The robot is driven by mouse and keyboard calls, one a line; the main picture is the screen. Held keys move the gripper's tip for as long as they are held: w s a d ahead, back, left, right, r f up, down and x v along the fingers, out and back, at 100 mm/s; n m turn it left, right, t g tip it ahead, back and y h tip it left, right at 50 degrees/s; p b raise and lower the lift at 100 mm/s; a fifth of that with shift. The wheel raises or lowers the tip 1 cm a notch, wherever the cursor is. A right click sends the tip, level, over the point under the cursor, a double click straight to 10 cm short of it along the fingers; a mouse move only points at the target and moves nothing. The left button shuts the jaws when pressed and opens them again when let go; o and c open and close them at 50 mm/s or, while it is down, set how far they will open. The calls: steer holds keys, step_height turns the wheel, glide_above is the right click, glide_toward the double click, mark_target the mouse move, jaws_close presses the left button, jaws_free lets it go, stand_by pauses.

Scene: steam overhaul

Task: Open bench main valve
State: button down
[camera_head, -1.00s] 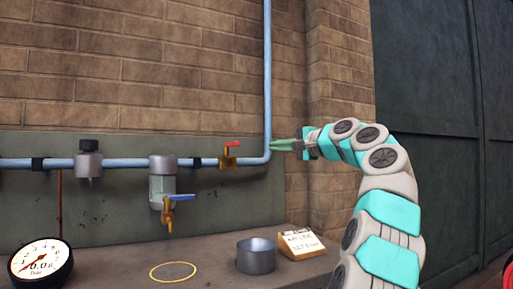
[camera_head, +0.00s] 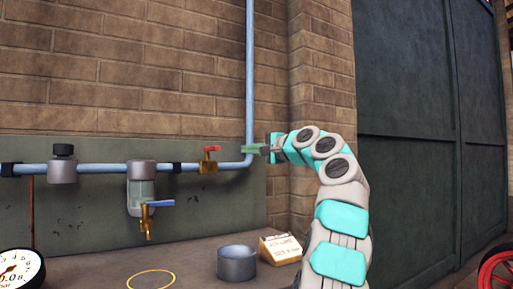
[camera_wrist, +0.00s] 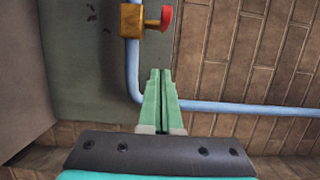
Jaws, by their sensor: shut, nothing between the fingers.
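The main valve (camera_head: 209,162) is a brass body with a red handle on the blue pipe (camera_head: 100,169) along the wall. Its red handle lies level, in line with the pipe, in the head view. In the wrist view the brass valve (camera_wrist: 131,20) and its red handle (camera_wrist: 166,18) are at the top, past my fingertips. My gripper (camera_head: 250,149) is shut and empty, at the pipe's bend to the right of the valve. The green fingers (camera_wrist: 160,75) lie together in the wrist view, apart from the handle. I cannot tell whether they touch the pipe.
A filter bowl (camera_head: 141,190) with a blue-handled brass drain tap (camera_head: 150,212) hangs left of the valve. On the bench stand a grey cup (camera_head: 237,263), a note card (camera_head: 281,248) and a pressure gauge (camera_head: 18,270). A red wheel (camera_head: 497,270) is at far right.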

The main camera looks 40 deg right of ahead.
steer(key=w+a+b, duration=0.1)
steer(key=w+a, duration=0.3)
steer(key=w, duration=0.1)
stand_by(0.3)
steer(key=shift+a, duration=0.1)
stand_by(0.3)
steer(key=shift+w+r, duration=0.1)
